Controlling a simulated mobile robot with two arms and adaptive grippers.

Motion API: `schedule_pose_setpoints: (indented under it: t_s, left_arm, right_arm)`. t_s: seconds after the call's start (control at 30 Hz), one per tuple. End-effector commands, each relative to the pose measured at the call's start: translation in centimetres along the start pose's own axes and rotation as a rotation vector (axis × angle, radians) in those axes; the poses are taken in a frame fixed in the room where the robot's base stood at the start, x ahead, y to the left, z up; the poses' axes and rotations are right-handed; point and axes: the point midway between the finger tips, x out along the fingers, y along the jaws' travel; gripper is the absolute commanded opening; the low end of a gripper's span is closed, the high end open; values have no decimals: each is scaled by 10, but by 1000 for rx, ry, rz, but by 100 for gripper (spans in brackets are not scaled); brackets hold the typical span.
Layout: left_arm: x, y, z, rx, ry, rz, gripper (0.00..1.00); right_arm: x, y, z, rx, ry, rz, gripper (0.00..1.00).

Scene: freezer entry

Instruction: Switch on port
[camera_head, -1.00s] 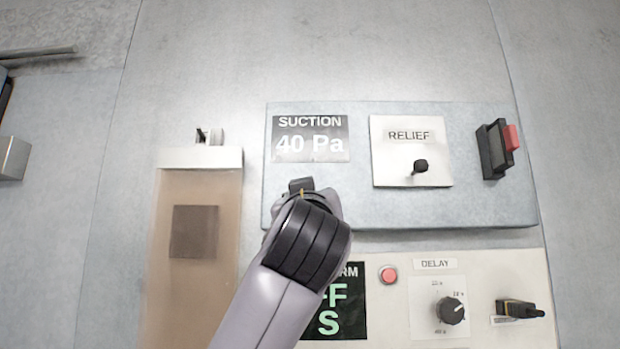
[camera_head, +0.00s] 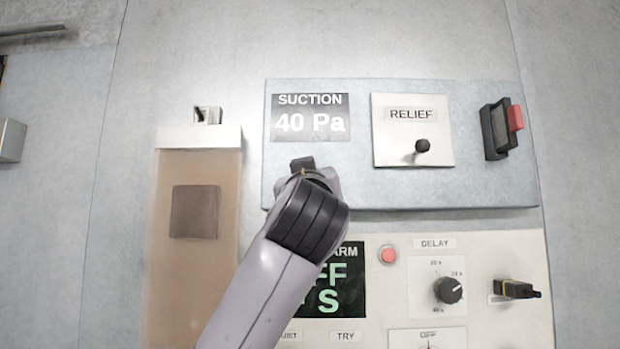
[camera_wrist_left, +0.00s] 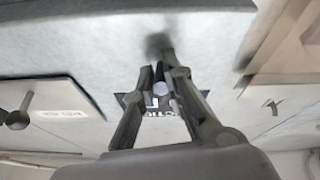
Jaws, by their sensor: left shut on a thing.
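My left arm comes in from the bottom of the head view, and its wrist hides the fingers there. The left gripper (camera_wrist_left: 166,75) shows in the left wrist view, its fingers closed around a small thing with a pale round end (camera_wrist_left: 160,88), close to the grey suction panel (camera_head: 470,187). I cannot tell just what that thing is. The suction display (camera_head: 310,118) reads 40 Pa. In the head view, the wrist covers the spot below it. The panel also carries a black relief lever (camera_head: 422,146) and a black and red rocker switch (camera_head: 500,130). My right gripper is out of view.
Below is a cream panel with a partly hidden alarm display (camera_head: 345,285), a red button (camera_head: 388,255), a delay knob (camera_head: 448,290) and a black and yellow switch (camera_head: 516,289). A tan strip curtain or door (camera_head: 170,270) stands at left.

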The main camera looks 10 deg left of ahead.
Motion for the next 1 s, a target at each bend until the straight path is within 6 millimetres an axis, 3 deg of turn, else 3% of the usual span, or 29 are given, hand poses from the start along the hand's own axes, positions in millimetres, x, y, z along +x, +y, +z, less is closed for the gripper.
schedule_pose_setpoints:
  t_s: [0.57, 1.0]
  left_arm:
    - [0, 1, -2, 0, -36, -6, 0]
    - [2, 5, -17, 0, -341, -65, 0]
  right_arm:
    - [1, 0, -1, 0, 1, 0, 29]
    - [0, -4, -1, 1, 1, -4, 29]
